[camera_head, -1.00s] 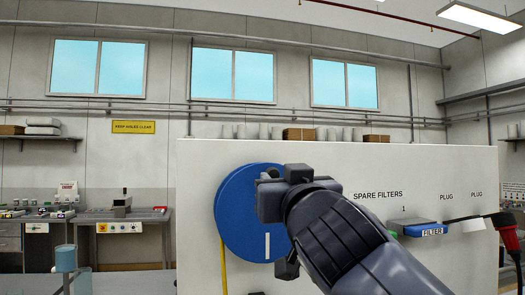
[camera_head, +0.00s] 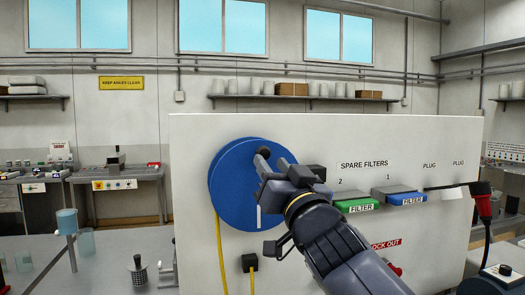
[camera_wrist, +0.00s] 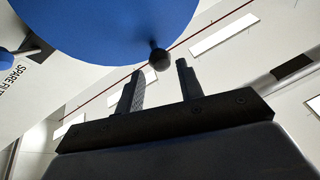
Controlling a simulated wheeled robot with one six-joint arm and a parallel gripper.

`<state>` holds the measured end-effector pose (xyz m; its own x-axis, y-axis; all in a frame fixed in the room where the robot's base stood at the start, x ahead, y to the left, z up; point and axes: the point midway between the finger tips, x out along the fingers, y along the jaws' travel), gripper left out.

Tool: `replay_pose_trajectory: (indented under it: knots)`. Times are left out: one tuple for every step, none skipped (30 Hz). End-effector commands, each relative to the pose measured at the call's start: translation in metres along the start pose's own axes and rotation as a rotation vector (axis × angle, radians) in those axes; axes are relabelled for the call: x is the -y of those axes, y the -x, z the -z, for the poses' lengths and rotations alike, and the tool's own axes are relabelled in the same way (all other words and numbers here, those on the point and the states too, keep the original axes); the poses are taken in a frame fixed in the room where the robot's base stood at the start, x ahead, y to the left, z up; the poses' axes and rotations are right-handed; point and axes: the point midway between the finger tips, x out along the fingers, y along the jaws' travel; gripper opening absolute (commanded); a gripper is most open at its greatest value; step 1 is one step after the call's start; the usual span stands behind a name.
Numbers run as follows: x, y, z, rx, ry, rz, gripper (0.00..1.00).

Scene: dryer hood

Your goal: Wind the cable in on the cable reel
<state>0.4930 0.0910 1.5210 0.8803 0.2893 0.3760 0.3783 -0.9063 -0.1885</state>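The cable reel (camera_head: 232,192) is a blue disc on a white panel, with a white mark low on its face. A dark knob (camera_head: 262,152) stands out from its upper right; the wrist view shows it as a round black ball on a stem (camera_wrist: 158,57). A yellow cable (camera_head: 221,262) hangs down from the reel's left side. My gripper (camera_head: 270,168) is in front of the reel's right part, close to the knob. In the wrist view my gripper (camera_wrist: 159,72) is open, its two fingers apart, and the knob appears just beyond the gap between the fingertips.
A green filter (camera_head: 359,207) and a blue filter (camera_head: 407,199) sit on the panel to the right. A red plug (camera_head: 484,205) is further right. A black plug (camera_head: 249,263) with yellow cable is below the reel.

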Motion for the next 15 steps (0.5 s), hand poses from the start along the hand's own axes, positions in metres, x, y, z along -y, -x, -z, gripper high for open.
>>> replay_pose_trajectory:
  knots:
    - [0.001,-0.011,0.001,0.002,-0.002,0.001,0.36]
    - [0.001,-0.015,0.001,0.002,-0.002,0.001,0.36]
    - [0.001,-0.022,0.001,0.001,-0.001,0.001,0.36]
    - [0.001,-0.026,0.000,0.002,-0.001,0.001,0.36]
    - [0.001,-0.030,0.001,0.001,-0.001,0.001,0.36]
    - [0.001,-0.035,0.001,0.001,-0.001,0.000,0.36]
    - [0.000,-0.038,0.001,0.001,0.000,0.000,0.36]
    - [0.001,-0.041,0.001,0.000,0.001,0.000,0.36]
    - [0.000,-0.045,0.001,0.000,0.001,0.000,0.36]
    - [0.000,-0.047,0.001,0.001,0.000,0.000,0.36]
    - [0.000,-0.049,0.001,0.001,0.000,0.000,0.36]
    - [0.000,-0.050,0.001,0.000,0.000,0.000,0.36]
    - [0.000,-0.051,0.001,-0.001,0.000,0.000,0.36]
    - [0.001,-0.052,0.001,-0.001,0.000,0.000,0.36]
    - [0.000,-0.053,0.001,-0.001,0.000,0.000,0.36]
